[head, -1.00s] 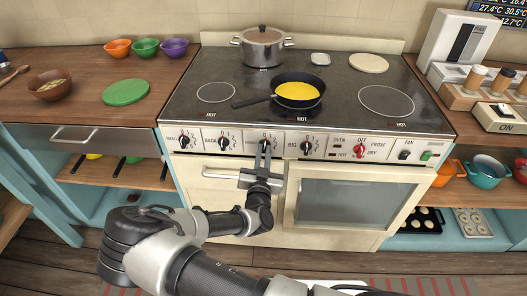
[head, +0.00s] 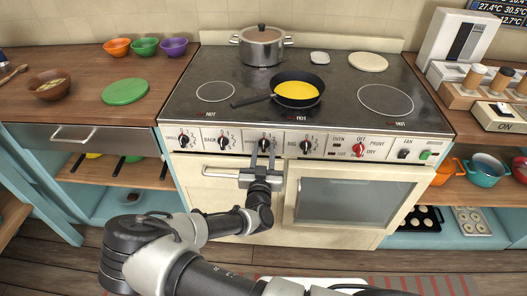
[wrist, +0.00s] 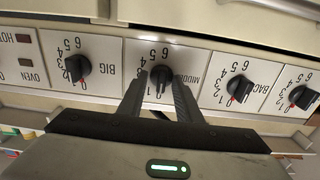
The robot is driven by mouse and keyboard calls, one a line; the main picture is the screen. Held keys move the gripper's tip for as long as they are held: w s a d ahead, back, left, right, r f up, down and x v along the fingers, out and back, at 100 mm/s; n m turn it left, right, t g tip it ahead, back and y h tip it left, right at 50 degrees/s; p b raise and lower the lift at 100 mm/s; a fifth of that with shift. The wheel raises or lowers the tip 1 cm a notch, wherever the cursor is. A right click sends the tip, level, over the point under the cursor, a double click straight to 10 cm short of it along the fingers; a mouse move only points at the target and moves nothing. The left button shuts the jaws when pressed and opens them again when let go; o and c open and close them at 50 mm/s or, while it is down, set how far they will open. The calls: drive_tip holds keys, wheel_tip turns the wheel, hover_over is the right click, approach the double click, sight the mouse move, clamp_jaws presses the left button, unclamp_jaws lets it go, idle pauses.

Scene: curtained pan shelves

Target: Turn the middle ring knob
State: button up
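The middle ring knob is a black knob (head: 264,144) on the stove's white front panel, under the word MIDDLE. In the wrist view the knob (wrist: 160,78) stands with its grip bar roughly upright in the picture, unlike the slanted knobs beside it. My gripper (head: 263,156) is in front of and just below the knob. Its two fingers are apart, one on each side of the knob in the wrist view, with a small gap visible. My gripper (wrist: 160,84) holds nothing that I can see. The exact dial setting is hard to read.
The BIG knob (wrist: 72,70) and the BACK knob (wrist: 239,89) sit close on either side. A black pan with yellow contents (head: 298,90) and a steel pot (head: 262,46) stand on the hob. An oven handle (head: 215,172) runs below the panel.

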drive_tip(key=shift+s+a, duration=0.1)
drive_tip(key=shift+s+a+p, duration=0.1)
drive_tip(key=shift+s+p, duration=0.35)
drive_tip(key=shift+s, duration=0.5)
drive_tip(key=shift+s, duration=0.35)
drive_tip(key=s+p, duration=0.2)
drive_tip(key=s, duration=0.3)
drive_tip(key=shift+s+a, duration=0.1)
drive_tip(key=shift+s, duration=0.05)
